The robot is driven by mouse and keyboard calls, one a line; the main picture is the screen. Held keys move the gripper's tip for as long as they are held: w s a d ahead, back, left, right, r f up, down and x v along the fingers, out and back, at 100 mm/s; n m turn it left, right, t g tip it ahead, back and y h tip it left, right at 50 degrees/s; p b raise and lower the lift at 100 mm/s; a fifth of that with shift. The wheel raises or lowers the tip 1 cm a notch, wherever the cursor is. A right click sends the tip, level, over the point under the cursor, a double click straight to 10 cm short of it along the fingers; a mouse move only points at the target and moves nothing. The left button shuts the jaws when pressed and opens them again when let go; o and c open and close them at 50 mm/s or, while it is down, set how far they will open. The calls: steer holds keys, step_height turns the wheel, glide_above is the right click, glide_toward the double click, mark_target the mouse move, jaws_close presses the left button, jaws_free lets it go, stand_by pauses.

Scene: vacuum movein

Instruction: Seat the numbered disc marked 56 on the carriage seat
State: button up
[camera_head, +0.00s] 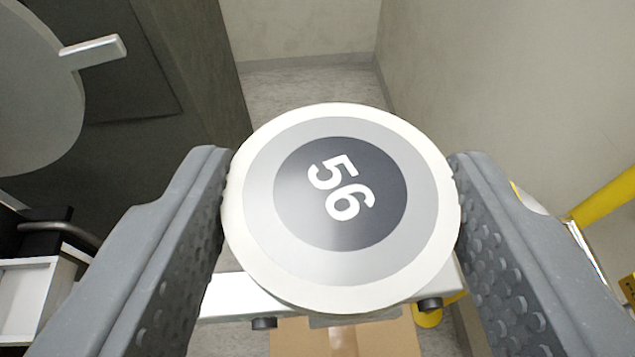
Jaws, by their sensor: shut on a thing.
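The disc marked 56 (341,192) has a white rim, a grey ring and a dark centre with white digits, which read tilted. My gripper (340,185) is shut on it, one grey padded finger on its left edge and one on its right. The disc faces the camera and is held up above the floor. A white bar with dark knobs (235,297) shows partly behind and below the disc; I cannot tell whether it is part of the carriage. No carriage seat can be made out for certain.
A large grey round part with a light handle (92,51) is at the upper left, by a dark cabinet side. A cardboard box (300,338) lies below. A yellow rail (605,197) is at the right. Pale walls (500,70) close the back; some floor (310,90) is clear.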

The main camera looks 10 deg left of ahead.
steer(key=shift+d+f+b, duration=0.2)
steer(key=shift+f+b, duration=0.15)
steer(key=shift+f, duration=0.35)
steer(key=shift+d+f+b, duration=0.2)
steer(key=shift+f+b, duration=0.1)
steer(key=shift+f, duration=0.35)
steer(key=shift+f+b, duration=0.3)
steer(key=shift+f, duration=0.5)
steer(key=shift+b, duration=0.5)
steer(key=shift+f+b, duration=0.8)
steer(key=shift+f, duration=0.2)
stand_by(0.8)
steer(key=o, duration=1.1)
steer(key=b+v, duration=0.1)
steer(key=v, duration=1.2)
steer(key=shift+s, duration=0.4)
